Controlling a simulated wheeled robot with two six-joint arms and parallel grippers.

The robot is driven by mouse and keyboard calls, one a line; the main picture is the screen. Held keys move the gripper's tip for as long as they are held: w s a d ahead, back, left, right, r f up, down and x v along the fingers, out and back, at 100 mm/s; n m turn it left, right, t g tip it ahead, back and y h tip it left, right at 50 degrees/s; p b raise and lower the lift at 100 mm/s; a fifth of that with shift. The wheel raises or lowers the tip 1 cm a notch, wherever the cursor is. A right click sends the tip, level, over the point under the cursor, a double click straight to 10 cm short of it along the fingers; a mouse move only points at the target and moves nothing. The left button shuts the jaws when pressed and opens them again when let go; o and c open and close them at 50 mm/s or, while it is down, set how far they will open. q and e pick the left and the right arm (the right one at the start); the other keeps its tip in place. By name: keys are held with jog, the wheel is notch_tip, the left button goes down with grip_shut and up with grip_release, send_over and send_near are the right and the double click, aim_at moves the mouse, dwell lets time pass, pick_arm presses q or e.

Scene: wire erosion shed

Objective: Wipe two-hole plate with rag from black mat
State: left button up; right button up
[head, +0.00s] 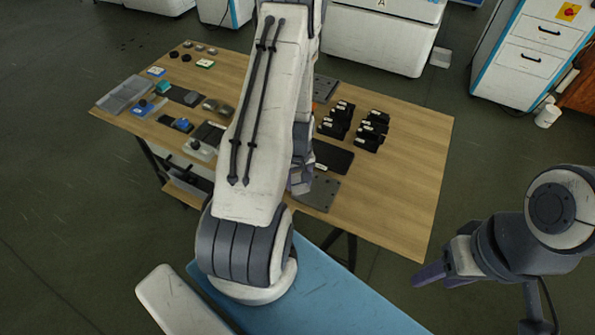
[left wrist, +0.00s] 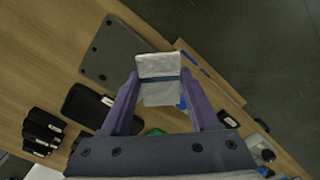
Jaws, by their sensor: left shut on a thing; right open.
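My left gripper (left wrist: 160,82) is shut on a pale grey-white rag (left wrist: 158,66) with a dark blue band. In the head view my left gripper (head: 300,180) is at the near edge of the table, partly behind my own arm, and the rag cannot be made out there. A grey plate with small dark holes (head: 320,195) lies beside it. The black mat (head: 334,158) lies just beyond the plate. My right gripper (head: 445,278) is open and empty, off the table.
Another grey plate (head: 325,88) lies further back. Small parts and a clear tray (head: 122,95) fill the table's left side. The wooden table's right end (head: 420,170) is clear.

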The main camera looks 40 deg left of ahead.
pick_arm(q)
jog(key=shift+r+p, duration=0.85)
jog(key=shift+r, duration=0.5)
